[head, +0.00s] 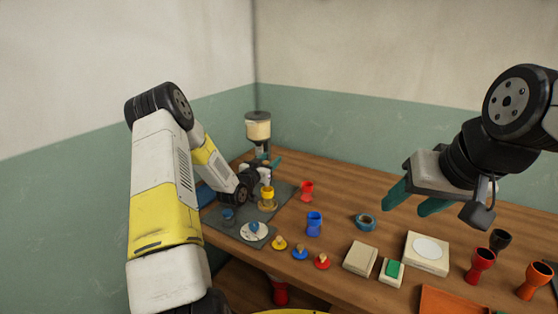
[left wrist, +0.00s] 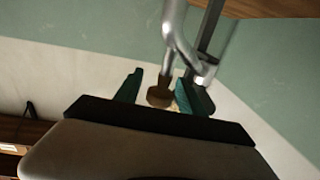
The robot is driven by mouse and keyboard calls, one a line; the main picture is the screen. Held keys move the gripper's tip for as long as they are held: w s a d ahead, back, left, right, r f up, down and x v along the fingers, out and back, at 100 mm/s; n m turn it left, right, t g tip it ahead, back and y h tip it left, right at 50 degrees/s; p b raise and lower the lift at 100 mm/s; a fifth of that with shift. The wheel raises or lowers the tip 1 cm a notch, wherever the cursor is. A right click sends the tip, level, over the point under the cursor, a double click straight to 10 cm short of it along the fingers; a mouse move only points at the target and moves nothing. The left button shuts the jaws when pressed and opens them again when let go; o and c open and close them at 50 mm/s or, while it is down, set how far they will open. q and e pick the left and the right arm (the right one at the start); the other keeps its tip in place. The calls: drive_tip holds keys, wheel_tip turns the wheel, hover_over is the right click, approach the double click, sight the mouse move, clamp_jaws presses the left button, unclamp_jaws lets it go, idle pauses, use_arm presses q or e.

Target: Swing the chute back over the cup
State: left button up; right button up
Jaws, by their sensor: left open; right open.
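The dispenser (head: 258,130), with a cream and grey hopper, stands at the back left of the table. Its lower part and chute are largely hidden behind my left gripper (head: 269,161) in the head view. In the left wrist view a bent metal tube (left wrist: 178,40), which looks like the chute, comes down towards my open left gripper (left wrist: 162,92). A brown knob (left wrist: 160,96) shows between its teal fingers; I cannot tell whether they touch it. A yellow cup (head: 267,192) stands on the grey mat below. My right gripper (head: 416,200) is open and empty above the table's right side.
The grey mat (head: 228,235) also holds a white disc (head: 254,232) with a blue piece. Red (head: 306,190) and blue (head: 314,222) goblets, a tape roll (head: 365,221), knobbed discs and blocks stand to the right. Walls close off the back left corner.

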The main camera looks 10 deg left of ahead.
use_arm(q)
clamp_jaws()
idle(1.4)
